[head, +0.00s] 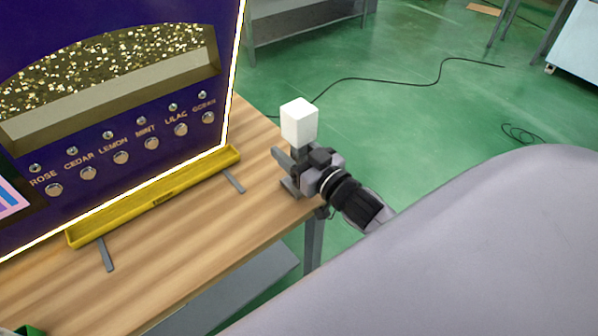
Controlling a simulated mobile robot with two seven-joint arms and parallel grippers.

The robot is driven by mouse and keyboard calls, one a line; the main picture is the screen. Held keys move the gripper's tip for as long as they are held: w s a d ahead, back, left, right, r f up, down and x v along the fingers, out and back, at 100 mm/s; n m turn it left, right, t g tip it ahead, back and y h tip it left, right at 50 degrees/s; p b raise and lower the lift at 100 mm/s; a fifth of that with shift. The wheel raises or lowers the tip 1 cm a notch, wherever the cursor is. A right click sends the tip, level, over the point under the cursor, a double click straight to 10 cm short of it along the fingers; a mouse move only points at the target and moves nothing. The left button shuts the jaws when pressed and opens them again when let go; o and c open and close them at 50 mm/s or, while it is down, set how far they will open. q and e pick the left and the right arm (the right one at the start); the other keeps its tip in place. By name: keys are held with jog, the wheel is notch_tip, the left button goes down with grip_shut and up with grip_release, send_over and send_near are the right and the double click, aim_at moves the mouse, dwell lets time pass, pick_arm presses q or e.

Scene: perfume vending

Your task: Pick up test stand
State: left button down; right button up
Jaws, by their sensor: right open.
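My right gripper (284,170) is at the table's right corner, just below the block in the head view. Its jaws are open and point left over the wood. My left gripper is out of view.
A dark blue vending panel (140,165) with labelled buttons stands on the wooden table (200,235). A yellow tray (155,197) runs along its foot, with grey feet sticking out. A black cable (385,80) lies on the green floor behind.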

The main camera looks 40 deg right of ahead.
grip_shut()
dwell(0.3)
